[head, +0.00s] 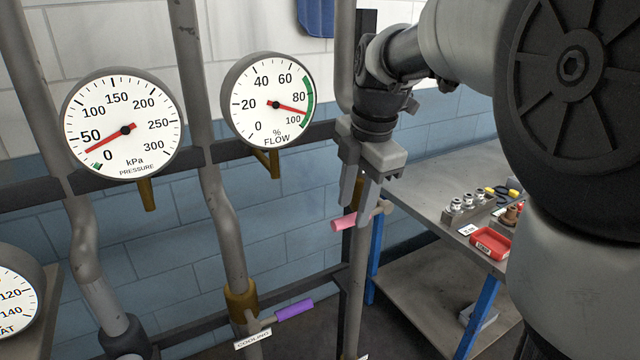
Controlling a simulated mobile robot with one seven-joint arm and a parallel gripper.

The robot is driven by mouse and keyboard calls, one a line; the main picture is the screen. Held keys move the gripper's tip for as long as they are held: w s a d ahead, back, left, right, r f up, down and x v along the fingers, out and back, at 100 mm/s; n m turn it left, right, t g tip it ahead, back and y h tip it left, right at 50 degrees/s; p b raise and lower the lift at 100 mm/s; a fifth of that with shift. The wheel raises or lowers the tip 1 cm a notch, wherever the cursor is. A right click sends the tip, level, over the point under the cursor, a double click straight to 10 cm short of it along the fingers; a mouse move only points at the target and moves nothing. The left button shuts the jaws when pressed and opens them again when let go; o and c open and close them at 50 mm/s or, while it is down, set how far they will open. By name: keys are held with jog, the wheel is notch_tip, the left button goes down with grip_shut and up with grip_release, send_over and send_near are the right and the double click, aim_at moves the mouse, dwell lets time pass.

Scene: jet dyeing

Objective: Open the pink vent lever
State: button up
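The pink vent lever (344,223) is a short pink grip on a vertical grey pipe at the centre right. It lies nearly level and points left. A pale knob-like part (381,208) shows to its right. My gripper (356,206) hangs over the lever with its fingers pointing down. The fingers are apart with a gap between them and nothing visible held. The right finger overlaps the lever's right end in the picture; I cannot tell whether it touches. Part of the lever's stem and valve is hidden behind that finger.
The purple lever (294,309) sits lower left on the pipe labelled cooling (253,340). The pressure gauge (122,122) and flow gauge (268,100) are at left. A metal workbench (420,190) with a red tray (490,243) and small fittings stands at right.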

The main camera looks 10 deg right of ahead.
jog(key=shift+w+a+f, duration=0.1)
jog(key=shift+w+f, duration=0.1)
jog(key=shift+f, duration=0.8)
grip_shut()
jog(key=shift+f, duration=0.1)
